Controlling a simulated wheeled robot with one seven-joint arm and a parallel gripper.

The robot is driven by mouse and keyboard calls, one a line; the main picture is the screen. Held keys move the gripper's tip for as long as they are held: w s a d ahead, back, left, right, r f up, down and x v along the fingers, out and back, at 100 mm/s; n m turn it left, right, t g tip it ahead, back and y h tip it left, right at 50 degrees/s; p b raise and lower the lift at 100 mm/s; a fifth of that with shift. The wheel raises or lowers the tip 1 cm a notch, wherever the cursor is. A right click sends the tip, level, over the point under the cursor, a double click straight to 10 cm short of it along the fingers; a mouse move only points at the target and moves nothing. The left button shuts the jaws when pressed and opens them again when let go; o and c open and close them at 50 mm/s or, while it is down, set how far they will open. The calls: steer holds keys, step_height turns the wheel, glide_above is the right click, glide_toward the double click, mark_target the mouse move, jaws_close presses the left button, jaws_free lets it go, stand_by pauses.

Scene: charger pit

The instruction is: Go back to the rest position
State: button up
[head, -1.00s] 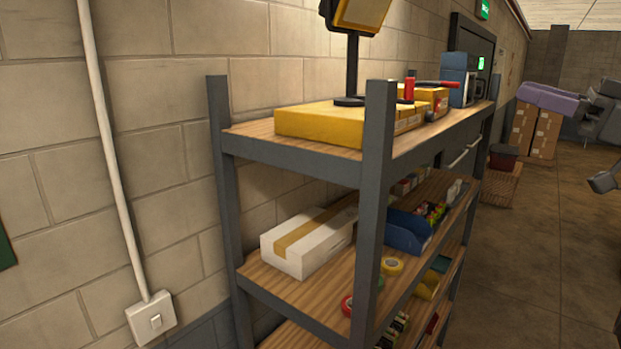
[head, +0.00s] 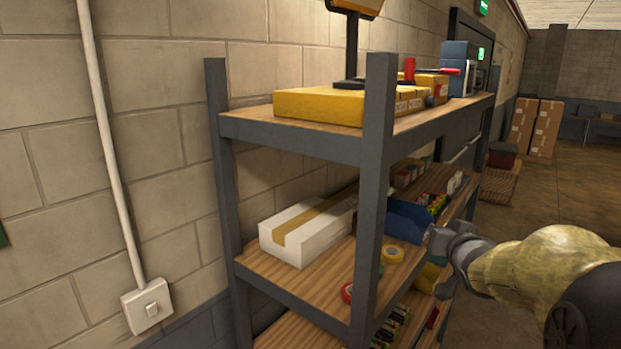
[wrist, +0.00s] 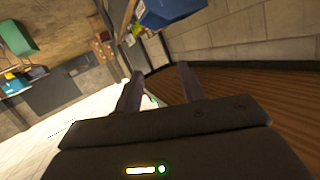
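My gripper (wrist: 158,80) shows in the wrist view with its two dark fingers apart and nothing clearly held between them. A bright pale surface lies behind the fingers; I cannot tell what it is. In the head view my arm reaches in from the right edge. The gripper end (head: 455,258) is in front of the right side of the shelving rack (head: 376,200), at about middle-shelf height. It overlaps the blue bin and yellow bin area in the picture. I cannot tell whether it touches the rack.
The rack holds a white box (head: 300,232), a blue bin (head: 408,222), tape rolls (head: 392,254) and yellow boxes (head: 330,104) on top. Cardboard boxes (head: 545,128) stand at the back right. Open floor (head: 565,195) lies right of the rack.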

steer(key=s+a+f+n+g, duration=0.1)
steer(key=s+a+f+g, duration=0.25)
steer(key=f, duration=0.35)
steer(key=s+a+f+g, duration=0.2)
steer(key=s+a+f, duration=0.15)
steer(key=f, duration=0.35)
steer(key=s+a+f+n+g+y+b, duration=0.1)
steer(key=s+a+f+g, duration=0.2)
steer(key=s+f, duration=0.2)
steer(key=s+a+f+n+g+y, duration=0.1)
steer(key=s+a+f+g, duration=0.2)
steer(key=s+f, duration=0.3)
steer(key=s, duration=0.5)
steer(key=shift+f+n+g+b, duration=0.15)
steer(key=shift+n+g+b, duration=0.15)
steer(key=shift+g+b, duration=0.05)
steer(key=shift+w+a, duration=0.1)
stand_by(0.7)
steer(key=shift+c, duration=0.7)
